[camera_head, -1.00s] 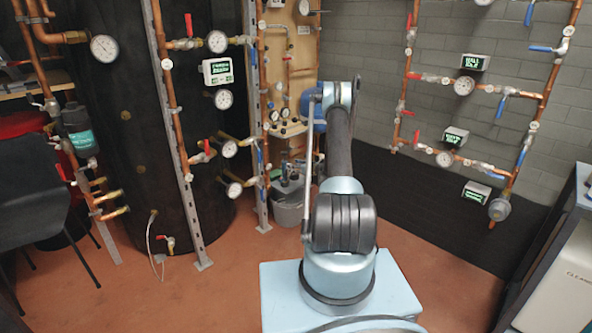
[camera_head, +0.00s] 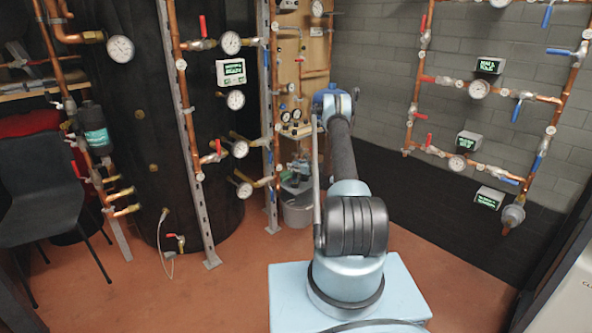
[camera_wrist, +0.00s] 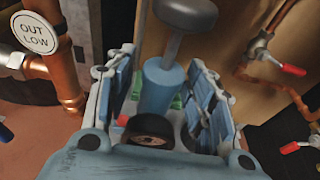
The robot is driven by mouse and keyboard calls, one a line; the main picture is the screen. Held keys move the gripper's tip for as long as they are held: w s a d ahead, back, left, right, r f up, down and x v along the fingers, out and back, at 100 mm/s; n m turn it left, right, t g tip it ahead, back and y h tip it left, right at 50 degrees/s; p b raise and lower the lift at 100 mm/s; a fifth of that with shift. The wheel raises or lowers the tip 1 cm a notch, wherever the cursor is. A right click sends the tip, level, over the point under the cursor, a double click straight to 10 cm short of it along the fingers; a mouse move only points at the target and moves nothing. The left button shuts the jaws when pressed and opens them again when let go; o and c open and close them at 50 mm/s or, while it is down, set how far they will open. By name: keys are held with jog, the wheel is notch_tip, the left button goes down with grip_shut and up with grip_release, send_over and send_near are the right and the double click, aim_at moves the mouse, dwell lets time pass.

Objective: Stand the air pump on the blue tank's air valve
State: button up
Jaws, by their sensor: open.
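In the wrist view, a blue cylinder (camera_wrist: 161,84) with a grey shaft and a dark grey rounded knob (camera_wrist: 188,14) stands between the fingers; it looks like the air pump. My gripper (camera_wrist: 165,95) is open, with one blue finger on each side of the cylinder and gaps visible. A dark round part (camera_wrist: 148,131) sits near the palm; I cannot tell what it is. In the head view my gripper is hidden behind my arm. I cannot make out the blue tank or its air valve for sure.
A grey bucket (camera_head: 298,210) stands on the floor behind my arm, by a wooden board (camera_head: 290,70) with gauges. A large black tank (camera_head: 145,150) with copper pipes is at left. A chair (camera_head: 45,190) is far left. Red-handled valves (camera_wrist: 293,70) show right in the wrist view.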

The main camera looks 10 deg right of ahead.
aim_at(295, 162)
grip_shut()
jog(key=shift+r, duration=0.15)
jog(key=shift+r, duration=1.85)
